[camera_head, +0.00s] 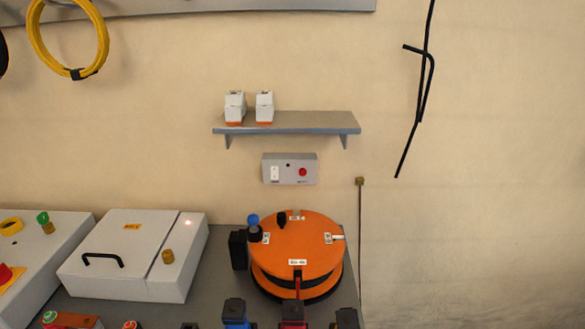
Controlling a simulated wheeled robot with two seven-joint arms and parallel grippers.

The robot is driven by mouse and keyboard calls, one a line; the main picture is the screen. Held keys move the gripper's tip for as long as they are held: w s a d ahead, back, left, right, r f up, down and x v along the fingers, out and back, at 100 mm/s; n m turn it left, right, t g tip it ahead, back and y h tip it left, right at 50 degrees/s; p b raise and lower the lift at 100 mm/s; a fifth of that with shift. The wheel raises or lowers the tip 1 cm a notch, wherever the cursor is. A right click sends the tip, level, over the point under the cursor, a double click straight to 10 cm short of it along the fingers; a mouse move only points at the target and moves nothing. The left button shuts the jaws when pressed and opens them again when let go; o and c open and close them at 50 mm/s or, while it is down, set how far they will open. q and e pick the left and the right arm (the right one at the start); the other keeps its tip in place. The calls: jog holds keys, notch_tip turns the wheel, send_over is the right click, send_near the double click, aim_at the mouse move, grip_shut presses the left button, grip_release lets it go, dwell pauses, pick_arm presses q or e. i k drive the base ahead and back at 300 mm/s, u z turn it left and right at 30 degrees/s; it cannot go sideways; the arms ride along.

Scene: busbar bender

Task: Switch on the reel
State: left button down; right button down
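The orange reel (310,232) lies flat on the grey bench at centre, with its round top facing up. Several small white labels mark its top; their text is too small to read. A blue-topped black knob (254,230) and a black knob (282,220) stand at its upper left. A red lever-like part (298,284) is at its front edge, and a small white part (337,238) at its right. A grey control box (290,169) on the wall above has a white rocker switch (275,173) and a red button (303,172). Neither gripper is in view.
A white cabinet (120,280) with a black handle and lit red lamp stands left. Blue (236,312), red (293,312) and black parts line the front edge. A shelf (290,122) holds two small white boxes. A thin rod (360,240) rises right of the reel.

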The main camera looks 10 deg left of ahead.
aim_at(274, 169)
jog(key=z, duration=1.5)
jog(key=k, duration=0.85)
jog(key=u, duration=1.55)
jog(key=i, duration=0.5)
jog(key=z, duration=0.05)
